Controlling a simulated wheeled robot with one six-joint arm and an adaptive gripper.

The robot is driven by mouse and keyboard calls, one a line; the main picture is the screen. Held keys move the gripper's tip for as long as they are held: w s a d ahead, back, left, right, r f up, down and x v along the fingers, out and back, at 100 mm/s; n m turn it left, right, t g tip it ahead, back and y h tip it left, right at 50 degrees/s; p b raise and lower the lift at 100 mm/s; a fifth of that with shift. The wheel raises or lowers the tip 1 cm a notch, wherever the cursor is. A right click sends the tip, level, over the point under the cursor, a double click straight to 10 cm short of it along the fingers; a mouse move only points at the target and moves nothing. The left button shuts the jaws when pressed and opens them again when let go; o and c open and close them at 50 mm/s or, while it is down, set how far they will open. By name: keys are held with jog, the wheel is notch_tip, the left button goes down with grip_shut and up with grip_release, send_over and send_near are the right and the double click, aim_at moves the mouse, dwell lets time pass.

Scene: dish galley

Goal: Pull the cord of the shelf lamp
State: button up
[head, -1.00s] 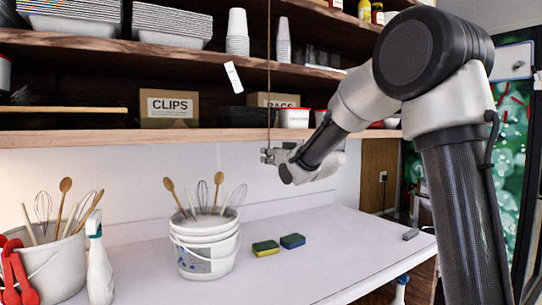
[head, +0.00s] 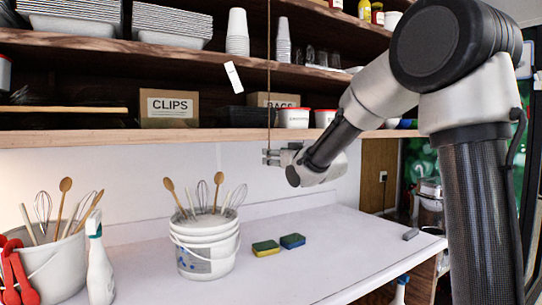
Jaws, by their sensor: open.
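The lamp cord (head: 268,85) is a thin brown line hanging in front of the shelves in the head view. It runs from the top edge of the picture down to my gripper. My gripper (head: 266,157) is just below the lower shelf board, pointing left, with its jaws open. The cord's lower end meets the fingertips in the picture; I cannot tell whether it is between the jaws or touching them. The lamp itself is not in view.
The lower shelf (head: 150,137) runs just above my gripper and holds a CLIPS box (head: 169,108) and tubs. A white bucket of utensils (head: 205,250), a yellow sponge (head: 265,248) and a blue sponge (head: 292,241) are on the counter (head: 345,240). The counter's right part is mostly clear.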

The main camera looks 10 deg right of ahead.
jog(key=shift+v, duration=2.45)
